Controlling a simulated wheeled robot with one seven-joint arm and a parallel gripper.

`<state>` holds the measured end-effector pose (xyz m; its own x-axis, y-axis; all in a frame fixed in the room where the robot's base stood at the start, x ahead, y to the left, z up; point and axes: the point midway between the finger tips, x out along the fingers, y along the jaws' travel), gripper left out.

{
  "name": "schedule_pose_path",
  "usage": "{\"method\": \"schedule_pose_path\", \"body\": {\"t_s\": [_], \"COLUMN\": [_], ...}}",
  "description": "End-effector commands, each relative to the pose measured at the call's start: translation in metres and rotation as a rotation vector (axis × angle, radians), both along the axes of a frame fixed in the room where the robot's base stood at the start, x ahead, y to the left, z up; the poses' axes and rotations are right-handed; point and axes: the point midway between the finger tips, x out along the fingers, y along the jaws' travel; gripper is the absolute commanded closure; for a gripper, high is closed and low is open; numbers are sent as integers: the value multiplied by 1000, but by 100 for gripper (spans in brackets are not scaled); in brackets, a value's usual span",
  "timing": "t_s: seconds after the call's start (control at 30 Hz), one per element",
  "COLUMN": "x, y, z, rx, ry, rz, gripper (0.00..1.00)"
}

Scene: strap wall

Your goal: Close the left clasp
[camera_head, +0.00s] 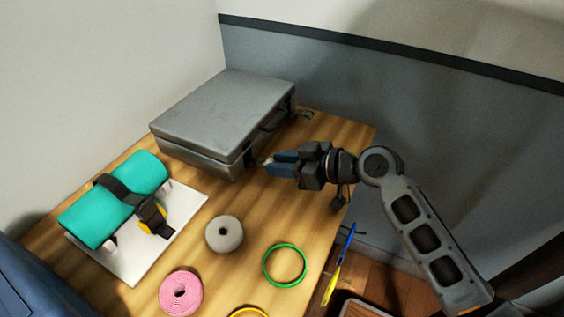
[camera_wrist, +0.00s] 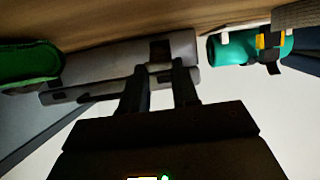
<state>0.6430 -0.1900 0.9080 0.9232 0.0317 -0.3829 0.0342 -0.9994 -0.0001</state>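A grey hard case (camera_head: 222,112) stands at the back of the wooden table with its lid down. Its handle (camera_head: 273,118) is on the side facing right. My gripper (camera_head: 268,166) is beside the near end of that side, its fingertips close to the case. In the wrist view the case (camera_wrist: 110,65) lies beyond my gripper (camera_wrist: 161,70). A dark square patch (camera_wrist: 160,49), perhaps the left clasp, shows between the fingertips. The fingers are apart; I cannot tell whether they touch the case.
A teal roll (camera_head: 100,215) with black straps lies on a white board (camera_head: 135,265). A grey roll (camera_head: 224,235), a pink roll (camera_head: 181,293) and a green ring (camera_head: 285,265) lie in front. Grey wall (camera_head: 330,85) rises behind the table.

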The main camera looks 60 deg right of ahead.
Motion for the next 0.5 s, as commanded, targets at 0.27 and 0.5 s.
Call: {"method": "schedule_pose_path", "body": {"t_s": [0.27, 0.5], "x": [0, 0], "y": [0, 0], "z": [0, 0], "rx": [0, 0], "ry": [0, 0], "rz": [-1, -1], "gripper": [98, 100]}}
